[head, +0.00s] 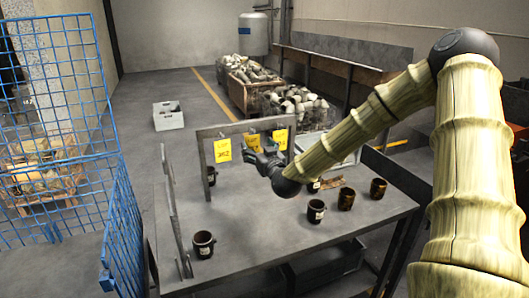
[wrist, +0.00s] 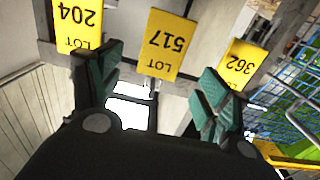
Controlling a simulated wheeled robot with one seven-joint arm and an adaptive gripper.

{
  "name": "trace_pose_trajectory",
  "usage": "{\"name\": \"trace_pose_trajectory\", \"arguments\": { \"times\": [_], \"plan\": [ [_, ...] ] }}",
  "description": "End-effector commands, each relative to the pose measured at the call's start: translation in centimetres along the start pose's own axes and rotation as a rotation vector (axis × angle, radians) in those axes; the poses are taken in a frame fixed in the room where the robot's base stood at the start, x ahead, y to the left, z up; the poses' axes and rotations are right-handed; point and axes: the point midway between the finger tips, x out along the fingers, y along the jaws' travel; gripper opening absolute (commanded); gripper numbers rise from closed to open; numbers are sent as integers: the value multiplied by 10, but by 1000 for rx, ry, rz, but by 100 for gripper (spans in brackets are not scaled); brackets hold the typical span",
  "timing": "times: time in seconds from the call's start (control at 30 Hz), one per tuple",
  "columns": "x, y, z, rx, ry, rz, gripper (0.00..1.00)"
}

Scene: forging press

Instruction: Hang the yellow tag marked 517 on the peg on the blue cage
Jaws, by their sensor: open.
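The yellow tag marked 517 (wrist: 165,45) hangs from the grey rack (head: 203,170), between two other yellow tags. It appears upside down in the wrist view, and in the head view the middle tag (head: 252,139) shows just above my gripper. My gripper (head: 260,163) is open and empty; in the wrist view its green-padded fingers (wrist: 160,78) stand apart on either side of the 517 tag's lower picture area. I cannot tell whether they touch it. The blue cage (head: 122,225) stands at the left of the head view. I cannot make out its peg.
Tag 362 (wrist: 238,62) and tag 204 (wrist: 77,22) hang on either side. Several dark mugs stand on the grey table (head: 260,225), one mug (head: 203,244) near its left front. A grey upright stand (head: 177,225) rises at the table's left edge. Open floor separates table and cage.

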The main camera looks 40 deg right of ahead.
Motion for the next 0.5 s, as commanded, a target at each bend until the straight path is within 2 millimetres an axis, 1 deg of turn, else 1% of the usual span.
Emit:
{"name": "trace_pose_trajectory", "arguments": {
  "times": [0.03, 0.2, 0.33, 0.5],
  "plan": [
    [8, 1, 0, 0, -1, 1, 77],
    [31, 1, 0, 0, -1, 1, 77],
    [45, 2, 0, -1, 0, 2, 77],
    [56, 3, 0, 0, -1, 3, 77]
  ]
}}
